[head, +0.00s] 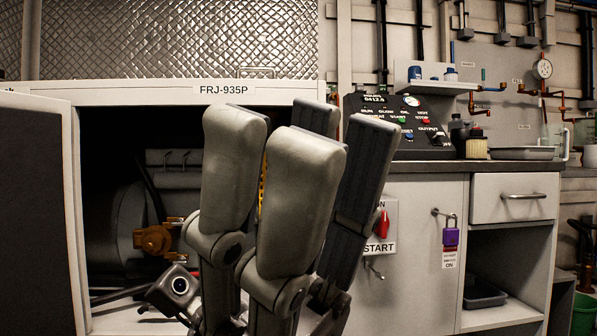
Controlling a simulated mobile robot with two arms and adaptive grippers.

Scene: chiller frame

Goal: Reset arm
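My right gripper (310,128) stands upright in the middle of the head view, very close to the camera. Its fingers point up. The nearer fingers show rounded grey backs, and the farther ones show dark ribbed pads. A gap lies between them, and I see nothing held there. The gripper hides part of the cabinet opening and the left side of the start panel. A dark, camera-like part with a round lens (180,286) shows at its lower left; I cannot tell what it belongs to. My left gripper is not in view.
The open cabinet labelled FRJ-935P (150,92) holds dark machinery and a brass valve (153,240). Its door (35,200) swings out at left. At right are a control panel (405,122), red switch (382,224), purple padlock (451,236), and counter with a metal tray (522,153).

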